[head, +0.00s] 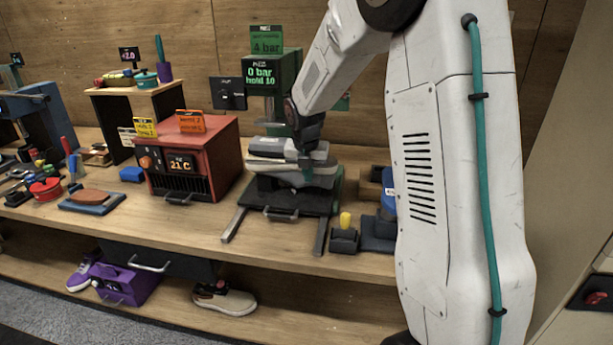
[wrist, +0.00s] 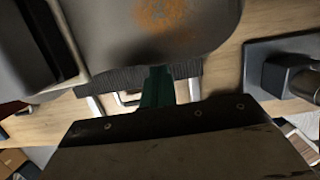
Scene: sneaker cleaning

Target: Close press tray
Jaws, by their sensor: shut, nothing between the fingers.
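The press (head: 271,75) is a dark green machine at the back wall, with a display reading 0 bar, hold 10. Its dark tray (head: 262,198) stands pulled out toward the front between two grey rails, with a handle (head: 281,215) on its front edge. In the wrist view a grey surface with an orange-brown stain (wrist: 165,15) fills the top, and the tray's handle (wrist: 130,98) shows below. My gripper (head: 307,172) is shut and empty above the tray's right part; its dark green fingers (wrist: 157,85) point toward the tray. Contact cannot be told.
A red oven-like box (head: 190,160) reading 21 C stands left of the press. A small dark block with a yellow knob (head: 345,232) and a blue item (head: 388,200) are close on the right. Shoes and a purple box (head: 125,285) occupy the lower shelf.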

